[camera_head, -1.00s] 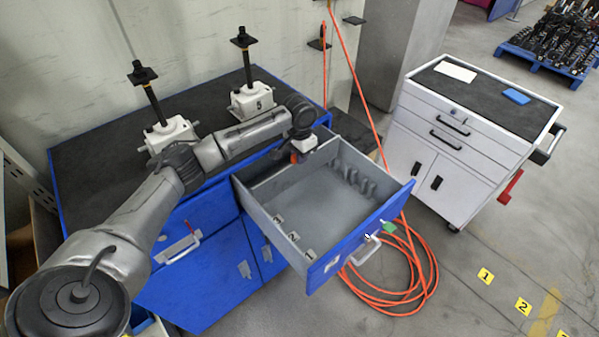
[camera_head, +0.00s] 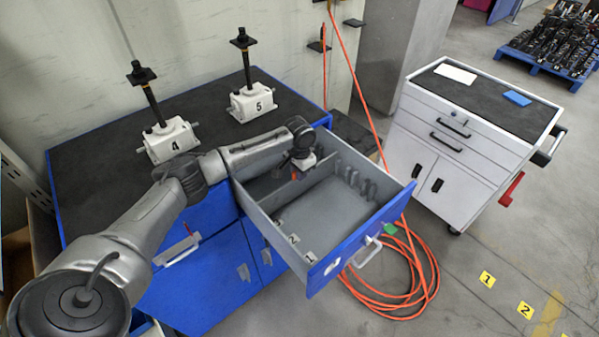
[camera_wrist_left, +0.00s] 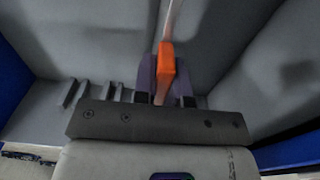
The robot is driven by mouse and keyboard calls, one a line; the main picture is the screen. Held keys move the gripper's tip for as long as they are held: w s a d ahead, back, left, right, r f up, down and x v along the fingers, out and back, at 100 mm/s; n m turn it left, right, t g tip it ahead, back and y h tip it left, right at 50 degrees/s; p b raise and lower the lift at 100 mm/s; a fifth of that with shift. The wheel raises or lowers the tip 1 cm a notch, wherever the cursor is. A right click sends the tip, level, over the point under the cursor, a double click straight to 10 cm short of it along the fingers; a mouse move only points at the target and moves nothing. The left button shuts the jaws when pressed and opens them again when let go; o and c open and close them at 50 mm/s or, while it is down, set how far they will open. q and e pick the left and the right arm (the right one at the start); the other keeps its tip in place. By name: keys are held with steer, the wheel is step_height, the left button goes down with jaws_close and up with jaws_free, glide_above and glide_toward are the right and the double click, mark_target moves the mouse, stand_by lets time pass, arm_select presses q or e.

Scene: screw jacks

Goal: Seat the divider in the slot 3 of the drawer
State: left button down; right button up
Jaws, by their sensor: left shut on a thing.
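The open drawer (camera_head: 361,239) sticks out of the blue cabinet, with slot labels 1 and 2 readable on its near side and slotted ribs (camera_head: 366,186) on its far side. My left gripper (camera_head: 296,172) is low inside the drawer, toward its rear. It is shut on the orange grip of the divider (camera_wrist_left: 165,72). In the left wrist view the divider shows nearly edge-on as a thin pale strip between the fingers. Its lower edge is hidden, so I cannot tell whether it sits in slot 3. My right gripper is not in view.
White screw jacks 4 (camera_head: 170,139) and 5 (camera_head: 252,103) stand on the cabinet's dark top (camera_head: 110,160). An orange hose (camera_head: 398,300) lies coiled on the floor beside the drawer. A white trolley (camera_head: 450,150) stands to the right. The drawer's front part is empty.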

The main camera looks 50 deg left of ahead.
arm_select(q)
steer(key=c, duration=1.6)
jaws_free()
steer(key=shift+f, duration=0.1)
steer(key=o, duration=0.4)
steer(key=shift+o, duration=0.2)
step_height(320, 180, up, 12)
steer(key=p, duration=0.1)
steer(key=shift+p, duration=0.35)
